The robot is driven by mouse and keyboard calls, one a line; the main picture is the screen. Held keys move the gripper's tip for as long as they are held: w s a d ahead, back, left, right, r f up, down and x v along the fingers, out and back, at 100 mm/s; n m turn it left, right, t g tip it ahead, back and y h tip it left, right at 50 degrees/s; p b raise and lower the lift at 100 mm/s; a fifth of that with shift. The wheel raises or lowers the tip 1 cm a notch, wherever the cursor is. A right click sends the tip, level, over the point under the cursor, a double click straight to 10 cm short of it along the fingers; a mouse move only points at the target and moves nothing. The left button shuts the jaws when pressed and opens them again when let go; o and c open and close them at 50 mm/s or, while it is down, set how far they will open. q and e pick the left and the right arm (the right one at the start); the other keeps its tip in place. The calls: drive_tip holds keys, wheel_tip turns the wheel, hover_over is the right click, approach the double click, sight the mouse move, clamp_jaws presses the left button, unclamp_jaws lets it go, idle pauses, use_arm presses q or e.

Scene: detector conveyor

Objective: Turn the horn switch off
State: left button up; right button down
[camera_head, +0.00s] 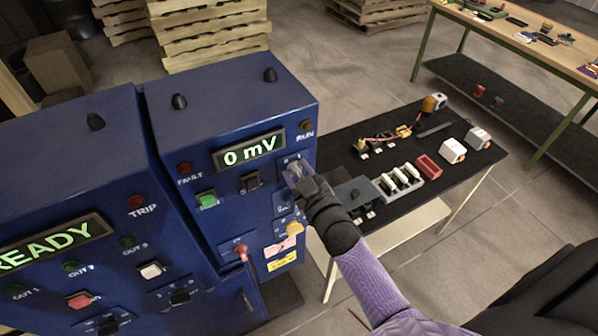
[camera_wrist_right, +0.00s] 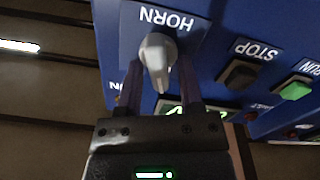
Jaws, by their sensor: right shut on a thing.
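The horn switch (camera_wrist_right: 157,58) is a grey rotary knob on a blue panel, below an upside-down HORN label (camera_wrist_right: 167,17) in the right wrist view. My right gripper (camera_wrist_right: 160,80) has a finger on each side of the knob and is shut on it. In the head view my right gripper (camera_head: 296,178) is at the right side of the blue cabinet's front and hides most of the knob. My left gripper is not in view.
The blue cabinet (camera_head: 225,100) has a "0 mV" display (camera_head: 249,151), a green RUN button (camera_head: 206,199) and a black STOP button (camera_head: 250,182) beside the horn switch. A black table (camera_head: 455,185) with parts stands at the right.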

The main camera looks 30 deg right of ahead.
drive_tip(key=shift+f+n, duration=0.1)
drive_tip(key=shift+n, duration=0.7)
drive_tip(key=shift+a, duration=0.1)
drive_tip(key=c, duration=0.6)
unclamp_jaws()
drive_tip(key=shift+s, duration=0.15)
drive_tip(key=s, duration=0.5)
drive_tip(key=s+b, duration=0.1)
drive_tip(key=s, duration=0.3)
drive_tip(key=shift+s+d, duration=0.2)
drive_tip(key=shift+s, duration=0.2)
drive_tip(key=shift+f, duration=0.1)
